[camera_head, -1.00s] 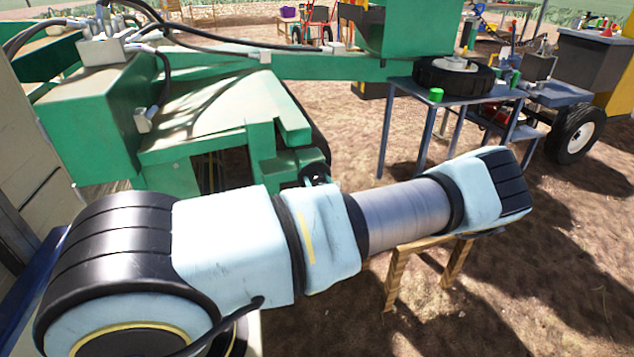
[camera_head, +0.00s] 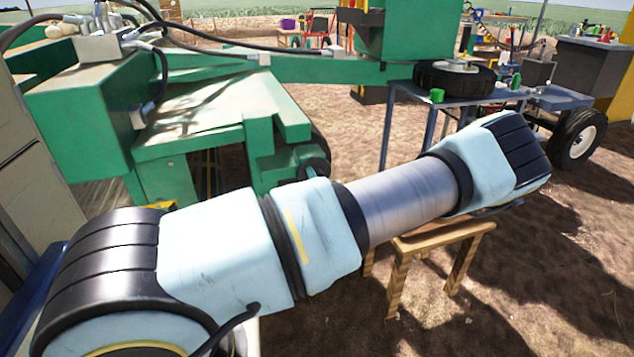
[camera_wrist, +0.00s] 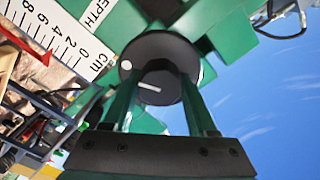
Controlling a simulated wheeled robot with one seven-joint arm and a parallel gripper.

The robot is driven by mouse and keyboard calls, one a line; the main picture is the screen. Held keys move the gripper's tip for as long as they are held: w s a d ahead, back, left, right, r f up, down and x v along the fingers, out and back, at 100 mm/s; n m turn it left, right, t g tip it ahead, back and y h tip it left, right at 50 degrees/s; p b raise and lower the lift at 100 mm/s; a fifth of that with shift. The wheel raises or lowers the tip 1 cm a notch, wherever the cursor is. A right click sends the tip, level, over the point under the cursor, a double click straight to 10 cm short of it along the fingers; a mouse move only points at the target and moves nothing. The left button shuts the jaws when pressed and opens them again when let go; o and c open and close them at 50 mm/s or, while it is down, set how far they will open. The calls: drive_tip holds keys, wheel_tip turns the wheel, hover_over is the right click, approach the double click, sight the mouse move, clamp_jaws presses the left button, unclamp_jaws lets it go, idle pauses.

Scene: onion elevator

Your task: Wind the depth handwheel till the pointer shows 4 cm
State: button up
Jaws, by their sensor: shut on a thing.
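The handwheel (camera_wrist: 160,50) is a dark round disc on the green machine, in the upper middle of the wrist view. The white depth scale (camera_wrist: 87,35), marked DEPTH and cm, lies at the upper left, with 0 nearest the wheel. In the head view, my arm hides the gripper.
In the head view, the green machine (camera_head: 75,115) stands behind my arm. A wooden stool (camera_head: 440,240) is below the arm. A blue table (camera_head: 455,100) with a black wheel (camera_head: 440,78) stands at the back right. Bare ground is open at the right.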

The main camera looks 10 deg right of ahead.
drive_tip(key=m+b, duration=0.1)
drive_tip(key=m, duration=0.4)
drive_tip(key=shift+m, duration=0.3)
idle(0.4)
drive_tip(key=o, duration=1.4)
drive_tip(key=shift+c, duration=0.2)
drive_tip(key=shift+s, duration=0.15)
drive_tip(key=s+d, duration=0.1)
drive_tip(key=s, duration=0.9)
drive_tip(key=shift+s+d+b, duration=0.2)
drive_tip(key=shift+s+b, duration=0.05)
drive_tip(key=shift+b, duration=0.2)
